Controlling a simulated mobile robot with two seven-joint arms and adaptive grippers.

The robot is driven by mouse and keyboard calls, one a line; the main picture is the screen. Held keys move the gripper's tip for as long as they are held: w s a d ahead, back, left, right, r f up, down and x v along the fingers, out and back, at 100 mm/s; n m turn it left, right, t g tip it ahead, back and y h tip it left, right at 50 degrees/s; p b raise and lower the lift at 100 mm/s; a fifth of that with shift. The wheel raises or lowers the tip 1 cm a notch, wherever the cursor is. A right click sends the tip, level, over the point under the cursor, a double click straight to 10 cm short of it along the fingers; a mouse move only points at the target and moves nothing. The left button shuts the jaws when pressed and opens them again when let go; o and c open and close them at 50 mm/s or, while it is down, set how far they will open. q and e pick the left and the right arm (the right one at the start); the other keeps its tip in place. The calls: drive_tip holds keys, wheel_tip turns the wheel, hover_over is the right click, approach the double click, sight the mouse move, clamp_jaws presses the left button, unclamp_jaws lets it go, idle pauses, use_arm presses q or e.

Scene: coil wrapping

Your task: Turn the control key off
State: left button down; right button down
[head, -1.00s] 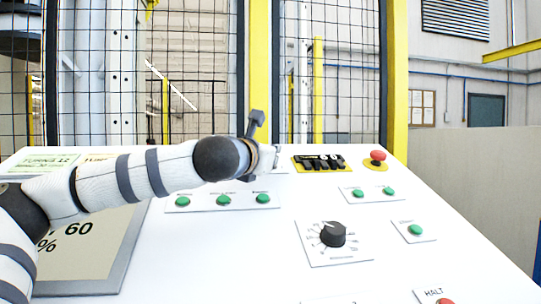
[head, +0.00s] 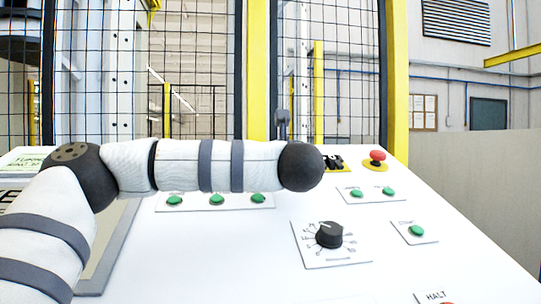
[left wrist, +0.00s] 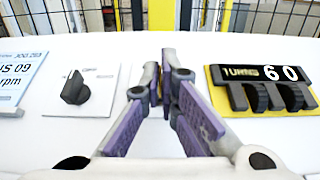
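A small black rotary key (left wrist: 75,88) on a white plate (left wrist: 98,93) sits left of my left gripper in the left wrist view. Its position on the desk is hidden behind my left arm in the head view. My left gripper (left wrist: 163,88) has grey and purple fingers that come together at the tips, with nothing seen between them. It is apart from the key, between the key and the yellow-backed counter. In the head view my left arm hides this gripper. My right gripper is in no view.
The counter (left wrist: 270,90) reading "60" is close to the right of the gripper. The desk also carries green buttons (head: 217,199), a large black dial (head: 329,235) and a red mushroom button (head: 377,156). A wire fence (head: 200,90) stands behind.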

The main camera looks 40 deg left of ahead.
use_arm(q)
drive_tip(key=shift+w+f, duration=0.1)
drive_tip(key=shift+f, duration=0.3)
drive_tip(key=c, duration=1.9)
unclamp_jaws()
drive_tip(key=shift+r, duration=0.1)
drive_tip(key=shift+r, duration=0.1)
drive_tip(key=v, duration=1.2)
